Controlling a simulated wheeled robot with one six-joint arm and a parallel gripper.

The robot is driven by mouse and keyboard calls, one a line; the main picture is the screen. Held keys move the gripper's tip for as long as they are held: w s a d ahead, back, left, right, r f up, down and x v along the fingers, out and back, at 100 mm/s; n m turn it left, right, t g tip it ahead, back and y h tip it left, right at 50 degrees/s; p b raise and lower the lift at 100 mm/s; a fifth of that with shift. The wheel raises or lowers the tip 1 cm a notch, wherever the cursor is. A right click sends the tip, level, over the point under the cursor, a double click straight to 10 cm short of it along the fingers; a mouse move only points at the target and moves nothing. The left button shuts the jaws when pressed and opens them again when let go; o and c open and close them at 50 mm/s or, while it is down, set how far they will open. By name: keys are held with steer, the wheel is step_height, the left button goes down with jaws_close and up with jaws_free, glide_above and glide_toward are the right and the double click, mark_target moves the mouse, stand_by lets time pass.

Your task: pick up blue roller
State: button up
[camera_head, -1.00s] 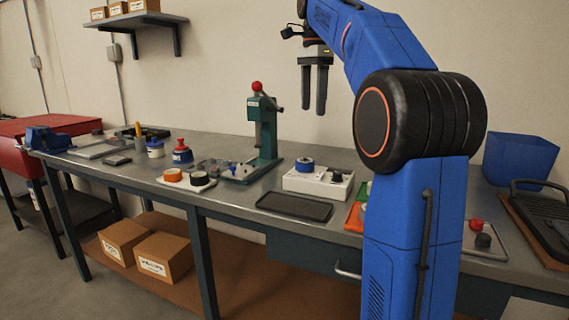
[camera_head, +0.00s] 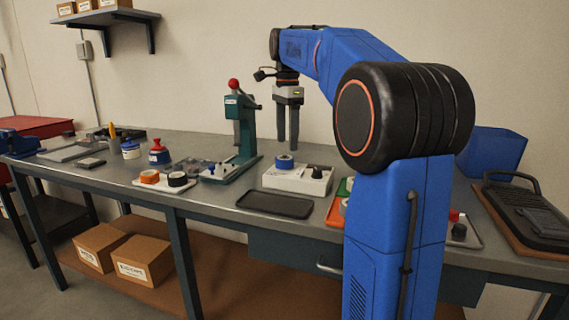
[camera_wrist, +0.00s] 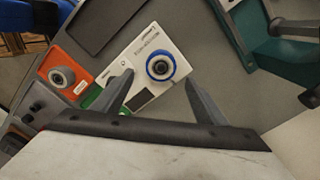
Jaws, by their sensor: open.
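The blue roller (camera_head: 284,162) sits on the left part of a white block (camera_head: 296,181) on the workbench. In the wrist view the blue roller (camera_wrist: 160,66) shows from above as a blue ring with a grey and dark centre, on the white block (camera_wrist: 130,58). My gripper (camera_head: 287,147) hangs pointing down above the roller, apart from it. In the wrist view its two fingers (camera_wrist: 158,85) are spread wide, with the roller beyond the tips and roughly between them. Nothing is held.
A black knob (camera_head: 316,171) stands on the same block. A green press with a red ball (camera_head: 240,125) rises close on the left. A dark empty tray (camera_head: 275,204) lies in front. An orange tray (camera_wrist: 62,70) is beside the block.

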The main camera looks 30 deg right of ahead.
mark_target(285, 162)
steer(key=shift+a+f, duration=0.15)
steer(key=shift+f, duration=1.25)
steer(key=shift+a+f, duration=0.15)
steer(key=shift+f, duration=1.25)
steer(key=shift+w, duration=0.1)
steer(key=c, duration=1.2)
